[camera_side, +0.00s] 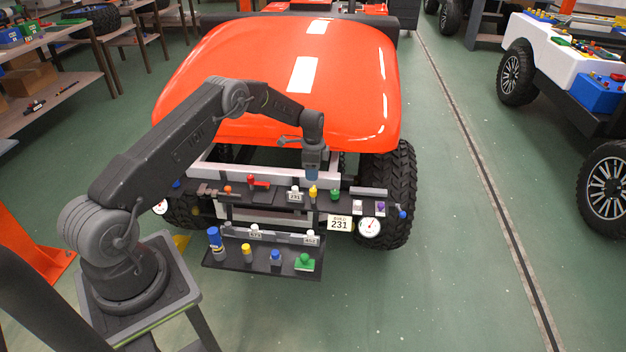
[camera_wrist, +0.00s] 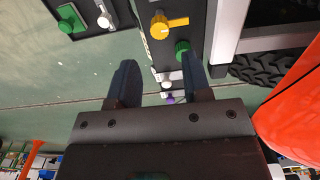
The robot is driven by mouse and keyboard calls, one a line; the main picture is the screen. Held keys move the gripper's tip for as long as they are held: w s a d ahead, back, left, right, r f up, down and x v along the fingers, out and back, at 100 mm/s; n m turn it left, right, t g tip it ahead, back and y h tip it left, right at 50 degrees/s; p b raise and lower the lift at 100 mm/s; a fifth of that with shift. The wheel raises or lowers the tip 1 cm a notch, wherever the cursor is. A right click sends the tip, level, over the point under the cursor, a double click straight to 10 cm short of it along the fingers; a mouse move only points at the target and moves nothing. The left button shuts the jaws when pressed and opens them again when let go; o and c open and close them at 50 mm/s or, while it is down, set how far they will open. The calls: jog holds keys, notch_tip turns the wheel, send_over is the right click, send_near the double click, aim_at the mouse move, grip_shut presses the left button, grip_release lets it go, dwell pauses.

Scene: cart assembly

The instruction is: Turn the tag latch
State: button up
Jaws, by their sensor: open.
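A white-topped piece with a small tag reading 231 (camera_side: 295,194) stands on the dark upper shelf at the cart's front. A larger 231 plate (camera_side: 340,223) hangs below that shelf, to the right. I cannot tell which of these is the tag latch. My gripper (camera_side: 312,178) points down over the upper shelf, close above a yellow knob (camera_side: 313,192). In the wrist view my gripper (camera_wrist: 160,70) is open, with nothing held between its fingers. The yellow knob with a side lever (camera_wrist: 165,25) and a green knob (camera_wrist: 182,46) lie beyond the fingertips.
A red latch (camera_side: 258,182) stands left on the upper shelf, and white and purple pieces (camera_side: 380,208) at its right end. A lower tray (camera_side: 225,262) holds several coloured knobs. The red hood (camera_side: 245,90) rises behind; gauges flank the shelf.

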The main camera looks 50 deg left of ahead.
aim_at(313, 190)
notch_tip(313, 190, down, 8)
jog(key=shift+f, duration=0.15)
jog(key=shift+c, duration=0.6)
jog(key=c, duration=0.4)
jog(key=n, duration=0.4)
jog(key=shift+n, duration=0.3)
jog(key=n, duration=1.3)
jog(key=shift+r, duration=0.2)
jog(key=o, duration=0.8)
jog(key=shift+c, duration=0.2)
